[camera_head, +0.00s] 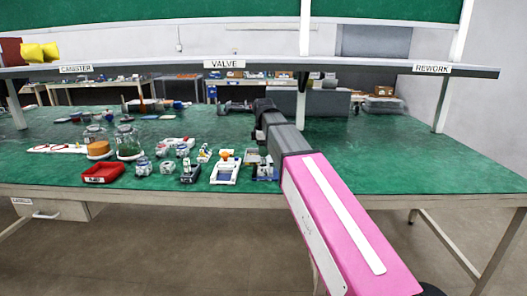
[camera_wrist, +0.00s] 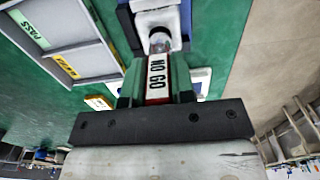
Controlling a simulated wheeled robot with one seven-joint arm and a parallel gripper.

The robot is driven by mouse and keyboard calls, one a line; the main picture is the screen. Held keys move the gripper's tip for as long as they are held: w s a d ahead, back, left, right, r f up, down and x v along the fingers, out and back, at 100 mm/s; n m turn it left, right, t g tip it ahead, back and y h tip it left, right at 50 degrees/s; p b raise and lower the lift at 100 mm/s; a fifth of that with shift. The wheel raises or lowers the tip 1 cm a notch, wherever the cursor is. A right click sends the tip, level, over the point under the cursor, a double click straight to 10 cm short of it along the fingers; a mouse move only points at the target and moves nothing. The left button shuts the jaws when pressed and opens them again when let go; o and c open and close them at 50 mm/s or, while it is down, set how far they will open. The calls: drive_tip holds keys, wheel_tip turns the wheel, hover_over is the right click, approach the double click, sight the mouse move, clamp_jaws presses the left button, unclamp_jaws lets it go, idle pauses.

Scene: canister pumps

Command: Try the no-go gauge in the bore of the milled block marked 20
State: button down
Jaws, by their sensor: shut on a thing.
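In the wrist view my gripper (camera_wrist: 157,78) is shut on the no-go gauge (camera_wrist: 158,72), which has a white "NO GO" label with red edges. No number 20 is readable on the block. In the head view the gripper and gauge cannot be made out beside my arm.
A grey divided tray (camera_wrist: 75,62) with a green PASS label and a yellow label lies left of the gripper in the wrist view. The bench's right side is clear.

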drive_tip(key=shift+f, duration=1.4)
idle(0.9)
drive_tip(key=shift+r, duration=0.1)
idle(0.8)
drive_tip(key=shift+r, duration=1.2)
drive_tip(key=shift+r, duration=2.5)
